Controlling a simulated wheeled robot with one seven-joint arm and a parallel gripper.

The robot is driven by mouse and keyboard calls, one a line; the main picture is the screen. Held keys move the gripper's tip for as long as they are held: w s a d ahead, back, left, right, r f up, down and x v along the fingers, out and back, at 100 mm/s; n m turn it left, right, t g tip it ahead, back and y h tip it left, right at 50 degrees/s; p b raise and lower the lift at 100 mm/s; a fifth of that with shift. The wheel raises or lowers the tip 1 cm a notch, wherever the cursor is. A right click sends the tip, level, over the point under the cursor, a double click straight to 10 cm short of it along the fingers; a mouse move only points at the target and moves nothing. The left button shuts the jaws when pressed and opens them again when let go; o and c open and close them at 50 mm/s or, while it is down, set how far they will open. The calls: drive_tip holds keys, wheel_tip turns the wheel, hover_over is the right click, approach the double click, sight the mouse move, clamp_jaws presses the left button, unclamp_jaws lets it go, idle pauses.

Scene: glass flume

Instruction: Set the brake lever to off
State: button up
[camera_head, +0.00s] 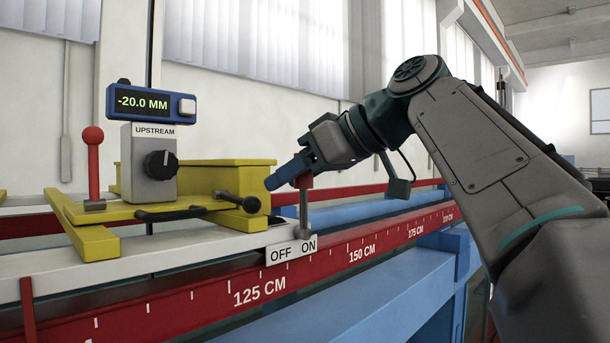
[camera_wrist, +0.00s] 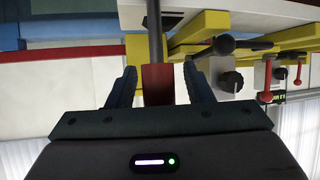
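The brake lever (camera_head: 303,212) is a grey metal rod with a red grip, standing near upright above the ON end of a white OFF/ON plate (camera_head: 290,250). My gripper (camera_head: 287,174) is at the lever's top, its blue fingers partly covering the grip in the head view. In the wrist view, which looks upside down, the red grip (camera_wrist: 157,85) lies between the two fingers of my gripper (camera_wrist: 160,88). A gap shows on both sides of it, so the gripper is open around the grip and not closed on it.
Left of the lever is a yellow carriage (camera_head: 140,212) with a black-ended rod (camera_head: 240,202), a grey UPSTREAM box with a dial (camera_head: 160,164), a blue display (camera_head: 150,103) reading -20.0 MM and a red-knobbed lever (camera_head: 93,160). A red scale rail (camera_head: 340,255) runs in front.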

drive_tip(key=shift+d+r, duration=0.1)
drive_tip(key=shift+d, duration=0.15)
drive_tip(key=p+v, duration=0.2)
drive_tip(key=v, duration=1.1)
drive_tip(key=shift+s, duration=0.25)
drive_tip(key=shift+r, duration=0.1)
wheel_tip(320, 180, down, 25)
drive_tip(key=w+d+m+h, duration=0.25)
drive_tip(key=m+h, duration=0.25)
drive_tip(key=m, duration=0.5)
drive_tip(key=s+f+g+h, duration=0.1)
drive_tip(key=s+f, duration=0.3)
drive_tip(key=f, duration=0.4)
drive_tip(key=s+d+f+m+g+h, duration=0.1)
drive_tip(key=s+f, duration=0.3)
drive_tip(key=f, duration=0.5)
drive_tip(key=s+f+g+h, duration=0.1)
drive_tip(key=s+f+h, duration=0.2)
drive_tip(key=f, duration=0.6)
drive_tip(key=shift+s+d+m, duration=0.15)
drive_tip(key=shift+s+m, duration=0.25)
drive_tip(key=shift+s, duration=0.1)
